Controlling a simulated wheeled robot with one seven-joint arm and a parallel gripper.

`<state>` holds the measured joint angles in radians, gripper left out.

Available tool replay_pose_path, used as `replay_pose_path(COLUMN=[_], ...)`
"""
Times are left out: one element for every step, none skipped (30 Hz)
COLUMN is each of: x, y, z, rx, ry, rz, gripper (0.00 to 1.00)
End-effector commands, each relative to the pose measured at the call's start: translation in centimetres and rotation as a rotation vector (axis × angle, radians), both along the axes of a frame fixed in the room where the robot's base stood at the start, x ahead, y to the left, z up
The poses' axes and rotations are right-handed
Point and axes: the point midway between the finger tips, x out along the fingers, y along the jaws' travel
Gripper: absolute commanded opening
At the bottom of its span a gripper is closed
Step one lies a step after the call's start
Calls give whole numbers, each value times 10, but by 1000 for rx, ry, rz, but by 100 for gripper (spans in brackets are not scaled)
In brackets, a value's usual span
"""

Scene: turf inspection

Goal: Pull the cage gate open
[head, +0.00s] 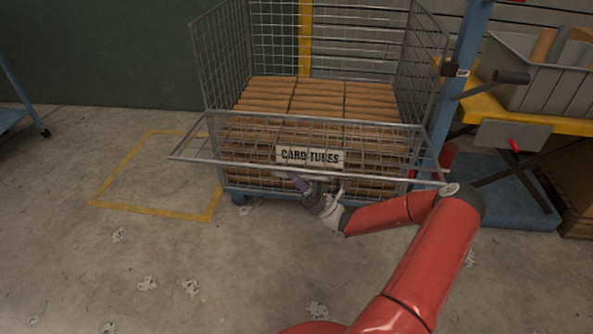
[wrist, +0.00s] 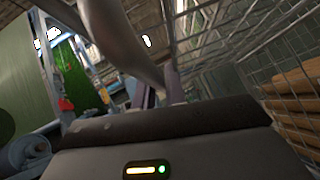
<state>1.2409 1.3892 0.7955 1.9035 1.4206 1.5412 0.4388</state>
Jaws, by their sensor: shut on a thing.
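The cage gate (head: 240,137) is a wire mesh panel at the front of a wire cage. In the head view it is tilted outward, with its top rail towards me. It carries a sign (head: 309,157) reading "CARD TUBES". My gripper (head: 305,184) is at the gate's front, just below the sign, and shut on part of the gate; the exact grip is partly hidden. In the wrist view, my gripper's fingers (wrist: 160,95) show near the middle, with a blurred grey bar in front. The gate's mesh fills the right side.
The cage holds stacked brown card tubes (head: 318,95). A blue post (head: 465,60) stands at its right, beside a yellow bench with a grey bin (head: 545,85). A yellow square (head: 150,210) is marked on the floor at left. The front floor has scattered pale scraps but is otherwise clear.

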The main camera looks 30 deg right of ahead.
Motion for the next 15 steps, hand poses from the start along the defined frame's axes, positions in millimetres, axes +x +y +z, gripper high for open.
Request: replay_pose_path(x=[0, 0, 0, 0, 0, 0, 0, 0, 0, 0, 0, 0, 0, 0, 0], y=[0, 0, 0, 0, 0, 0, 0, 0, 0, 0, 0, 0, 0, 0, 0], z=[17, 20, 23, 25, 27, 29, 30, 31, 31, 31, 31, 30, 30, 30, 29], rx=[14, 21, 29, 34, 40, 47, 51, 54, 58, 60, 61, 63, 63, 63, 63], ry=[17, 26, 38, 47, 55, 64, 70, 75, 80, 82, 85, 86, 87, 87, 87], rz=[-1, -2, -2, -2, -2, -3, -3, -3, -3, -3, -3, -2, -3, -3, -3], gripper=[0, 0, 0, 0, 0, 0, 0, 0, 0, 0, 0, 0, 0, 0, 0])
